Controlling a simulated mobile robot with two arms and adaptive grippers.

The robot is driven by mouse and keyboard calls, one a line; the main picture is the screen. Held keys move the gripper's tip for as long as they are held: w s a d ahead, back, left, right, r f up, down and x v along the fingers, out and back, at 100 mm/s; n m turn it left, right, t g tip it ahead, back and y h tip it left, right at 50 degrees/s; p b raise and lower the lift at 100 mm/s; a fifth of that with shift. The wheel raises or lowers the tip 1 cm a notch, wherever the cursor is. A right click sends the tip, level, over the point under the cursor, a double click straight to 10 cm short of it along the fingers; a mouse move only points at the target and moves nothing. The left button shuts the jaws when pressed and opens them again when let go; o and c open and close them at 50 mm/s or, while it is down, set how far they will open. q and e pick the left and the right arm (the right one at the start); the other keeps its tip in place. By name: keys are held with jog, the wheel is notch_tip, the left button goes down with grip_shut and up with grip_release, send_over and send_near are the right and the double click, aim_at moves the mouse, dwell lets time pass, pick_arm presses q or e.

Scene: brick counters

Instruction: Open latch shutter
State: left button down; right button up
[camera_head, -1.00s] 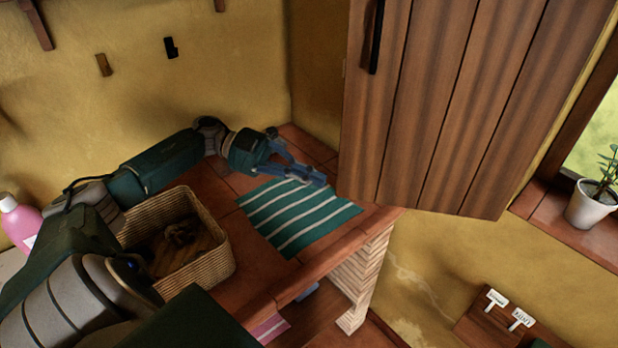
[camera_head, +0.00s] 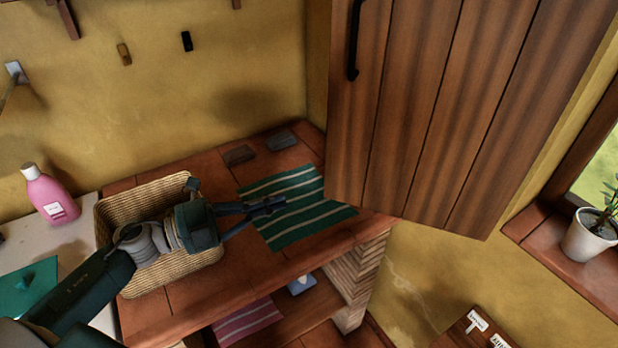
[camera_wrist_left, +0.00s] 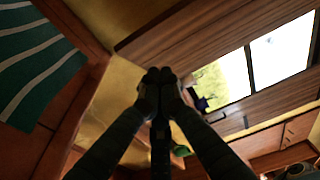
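A large wooden plank panel (camera_head: 440,110), which looks like a shutter or cabinet door, hangs at the upper right of the head view. It has a black vertical handle (camera_head: 354,40) near its left edge. I cannot tell whether a latch shows on it. My left gripper (camera_head: 276,206) is over the green striped cloth, left of the panel's lower edge and apart from it. In the left wrist view its fingertips (camera_wrist_left: 157,77) are together with nothing seen between them. My right gripper is not in view.
The green striped cloth (camera_head: 300,226) lies on the brick counter. A wicker basket (camera_head: 165,278) sits close by my left arm, with a pink bottle (camera_head: 48,196) behind it at left. A potted plant (camera_head: 590,238) stands on the window sill at right. Dark pieces lie at the counter's back.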

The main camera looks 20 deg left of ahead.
pick_arm(q)
jog(key=p, duration=0.3)
send_near(335, 175)
jog(key=d, duration=0.3)
jog(key=w, duration=0.1)
jog(key=w+p, duration=0.1)
jog(key=w, duration=0.1)
jog(key=shift+w+d+r, duration=0.1)
jog(key=shift+w+d, duration=0.2)
jog(key=shift+d, duration=0.05)
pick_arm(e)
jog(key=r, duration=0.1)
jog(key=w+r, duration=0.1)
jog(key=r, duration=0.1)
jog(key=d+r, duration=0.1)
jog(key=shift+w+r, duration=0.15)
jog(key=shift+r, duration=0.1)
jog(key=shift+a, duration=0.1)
